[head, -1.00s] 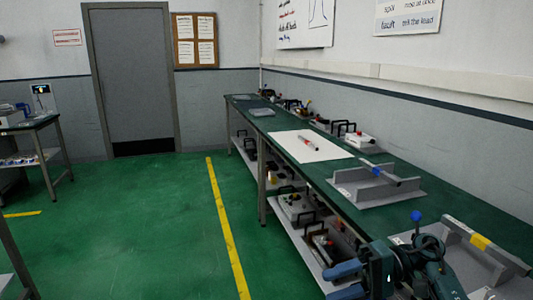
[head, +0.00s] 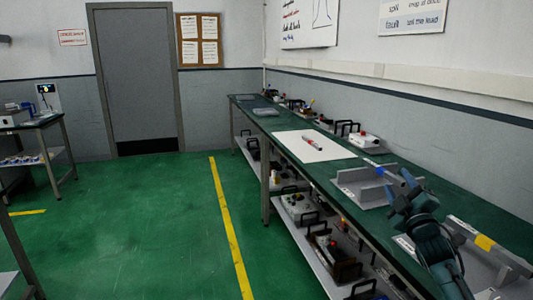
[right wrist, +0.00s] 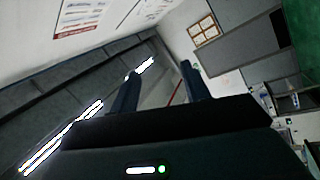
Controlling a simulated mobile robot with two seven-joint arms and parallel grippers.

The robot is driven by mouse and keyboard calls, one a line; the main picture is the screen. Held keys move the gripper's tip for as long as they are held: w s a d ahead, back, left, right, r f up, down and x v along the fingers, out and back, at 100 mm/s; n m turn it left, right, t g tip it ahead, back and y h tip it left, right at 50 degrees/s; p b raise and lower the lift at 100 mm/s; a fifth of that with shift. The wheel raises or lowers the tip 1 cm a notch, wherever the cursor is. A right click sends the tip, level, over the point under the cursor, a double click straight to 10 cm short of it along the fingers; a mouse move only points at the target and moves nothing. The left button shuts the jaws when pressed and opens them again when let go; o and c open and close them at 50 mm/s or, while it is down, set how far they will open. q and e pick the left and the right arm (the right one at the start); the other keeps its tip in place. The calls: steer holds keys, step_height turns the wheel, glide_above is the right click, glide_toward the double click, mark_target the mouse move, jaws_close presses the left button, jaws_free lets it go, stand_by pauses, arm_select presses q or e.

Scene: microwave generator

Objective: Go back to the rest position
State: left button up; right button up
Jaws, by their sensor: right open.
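My right gripper (head: 397,184) shows in the head view over the green workbench (head: 317,177), its arm coming in from the bottom right. Its blue fingers point up and away. In the right wrist view the two fingers (right wrist: 160,85) stand apart with nothing between them, so it is open and empty. It overlaps a grey fixture (head: 352,187) holding a rod in the head view; whether it touches the fixture I cannot tell. My left gripper is not in view.
Several devices stand on the lower shelf (head: 301,237). The green floor (head: 140,230) left of the bench is open.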

step_height(320, 180, down, 6)
steer(key=d+m+g+h, duration=0.2)
steer(key=m+g, duration=0.2)
steer(key=m, duration=0.6)
steer(key=s+a+f+g+y, duration=0.1)
steer(key=s+a+f, duration=0.2)
steer(key=f, duration=0.2)
steer(key=s+a+f+n+g+y, duration=0.1)
steer(key=s+a+f, duration=0.25)
steer(key=f, duration=0.25)
steer(key=s+a+f+g+y, duration=0.1)
steer(key=s+a+f, duration=0.1)
steer(key=s+f, duration=0.25)
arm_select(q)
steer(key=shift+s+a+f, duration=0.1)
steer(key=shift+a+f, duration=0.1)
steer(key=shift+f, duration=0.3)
arm_select(e)
steer(key=s+a+f+g, duration=0.1)
steer(key=s+a+f, duration=0.3)
steer(key=s, duration=0.5)
steer(key=s+a+f+g+y, duration=0.1)
steer(key=s+a+f, duration=0.2)
steer(key=s, duration=0.6)
steer(key=s+a+f+g+y, duration=0.1)
steer(key=s+a+f, duration=0.3)
steer(key=s, duration=0.6)
steer(key=shift+a+f+m+g, duration=0.3)
steer(key=shift+a+g, duration=0.1)
steer(key=shift+a, duration=0.4)
